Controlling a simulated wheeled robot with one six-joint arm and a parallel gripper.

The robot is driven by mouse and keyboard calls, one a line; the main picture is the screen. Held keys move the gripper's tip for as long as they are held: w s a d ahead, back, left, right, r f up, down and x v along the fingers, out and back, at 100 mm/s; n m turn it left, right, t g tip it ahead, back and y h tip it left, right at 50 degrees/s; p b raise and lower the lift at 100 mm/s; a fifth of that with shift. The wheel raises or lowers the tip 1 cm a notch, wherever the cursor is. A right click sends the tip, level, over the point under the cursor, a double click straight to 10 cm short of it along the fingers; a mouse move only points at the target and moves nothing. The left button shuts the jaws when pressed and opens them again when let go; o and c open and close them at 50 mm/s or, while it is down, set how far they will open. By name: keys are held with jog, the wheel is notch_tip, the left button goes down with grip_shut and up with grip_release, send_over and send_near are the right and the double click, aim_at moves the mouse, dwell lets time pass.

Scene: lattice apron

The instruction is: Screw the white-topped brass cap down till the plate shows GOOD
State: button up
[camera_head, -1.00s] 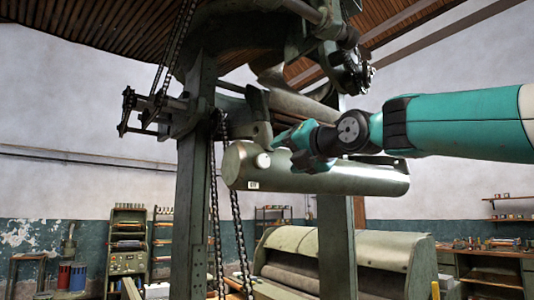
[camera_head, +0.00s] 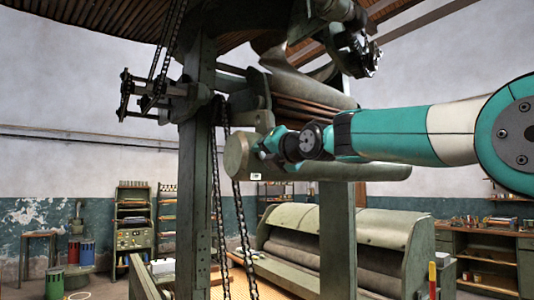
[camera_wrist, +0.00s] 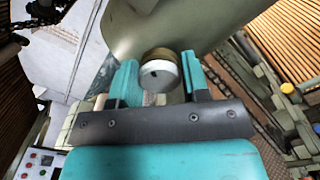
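The brass cap with a white top (camera_wrist: 160,72) shows in the wrist view, on the grey-green cylinder (camera_wrist: 170,22). My gripper (camera_wrist: 159,66) is open, with one teal finger on each side of the cap. A narrow gap shows at the left finger; whether the right finger touches cannot be told. In the head view my gripper (camera_head: 259,152) is at the left end of the cylinder (camera_head: 370,172) and hides the cap. The small white plate (camera_head: 256,177) is on the cylinder's end below my gripper; its text is too small to read.
Hanging chains (camera_head: 216,200) run down just left of the cylinder. A green frame post (camera_head: 337,240) stands below it. A large green roller machine (camera_head: 385,232) and a shelf unit (camera_head: 133,220) stand behind. A workbench (camera_head: 490,245) is at the right.

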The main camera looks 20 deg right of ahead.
jog(key=c, duration=0.4)
jog(key=m+b, duration=0.3)
jog(key=m, duration=0.1)
jog(key=shift+f, duration=0.15)
jog(key=m+b, duration=0.2)
jog(key=m, duration=0.8)
jog(key=shift+m+b, duration=0.3)
dwell(0.3)
